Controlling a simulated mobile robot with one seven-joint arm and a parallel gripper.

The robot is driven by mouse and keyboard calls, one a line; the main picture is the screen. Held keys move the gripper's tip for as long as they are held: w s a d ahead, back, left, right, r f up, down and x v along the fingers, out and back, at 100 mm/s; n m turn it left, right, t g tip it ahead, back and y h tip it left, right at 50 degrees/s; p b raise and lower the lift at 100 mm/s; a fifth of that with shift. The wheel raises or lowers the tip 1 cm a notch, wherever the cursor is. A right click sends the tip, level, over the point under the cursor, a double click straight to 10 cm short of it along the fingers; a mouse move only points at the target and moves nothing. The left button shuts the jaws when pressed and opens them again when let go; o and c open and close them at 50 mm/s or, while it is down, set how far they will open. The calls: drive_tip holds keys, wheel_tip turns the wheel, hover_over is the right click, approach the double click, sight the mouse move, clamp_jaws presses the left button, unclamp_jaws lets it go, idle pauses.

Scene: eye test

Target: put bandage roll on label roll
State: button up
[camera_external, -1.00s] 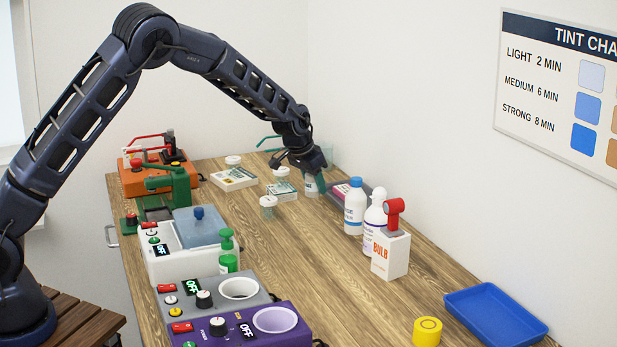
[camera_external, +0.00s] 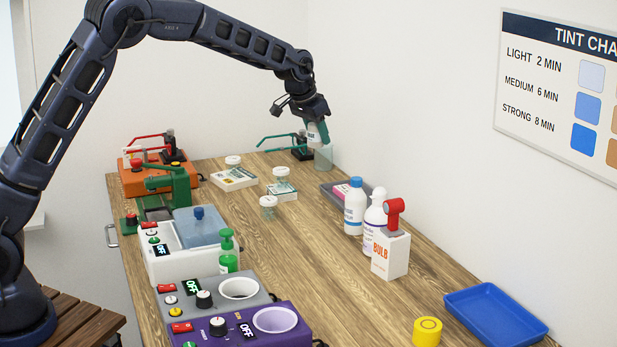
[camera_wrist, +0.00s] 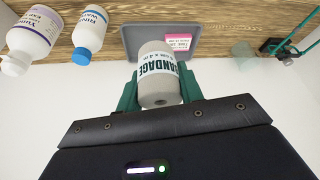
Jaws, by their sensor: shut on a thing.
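My gripper (camera_external: 314,122) is shut on the bandage roll (camera_wrist: 159,75), a grey-white cylinder with a printed BANDAGE band. The green fingers grip its sides in the wrist view. In the external view the bandage roll (camera_external: 316,135) hangs below my gripper, above the table's far end and in front of a clear beaker (camera_external: 323,158). A short yellow roll (camera_external: 427,332) with a ring on its top stands at the table's near end, left of a blue tray. It may be the label roll; no lettering is readable on it. Its top is bare.
A grey tray (camera_external: 328,195) holds a pink-and-white pack (camera_wrist: 178,42). Two white bottles (camera_external: 354,207) and a BULB box (camera_external: 391,255) stand along the right side. The blue tray (camera_external: 497,313) is empty.

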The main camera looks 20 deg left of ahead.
drive_tip(key=s+d+m, duration=0.2)
drive_tip(key=s+d, duration=0.7)
drive_tip(key=d, duration=0.5)
wheel_tip(320, 180, up, 4)
drive_tip(key=m+g+h, duration=0.2)
drive_tip(key=m+g, duration=0.1)
drive_tip(key=m, duration=0.4)
hover_over(440, 325)
drive_tip(key=a, duration=0.2)
drive_tip(key=f, duration=2)
drive_tip(key=shift+s+d, duration=0.15)
drive_tip(key=shift+d, duration=0.05)
drive_tip(key=o, duration=0.9)
drive_tip(key=shift+o, duration=0.4)
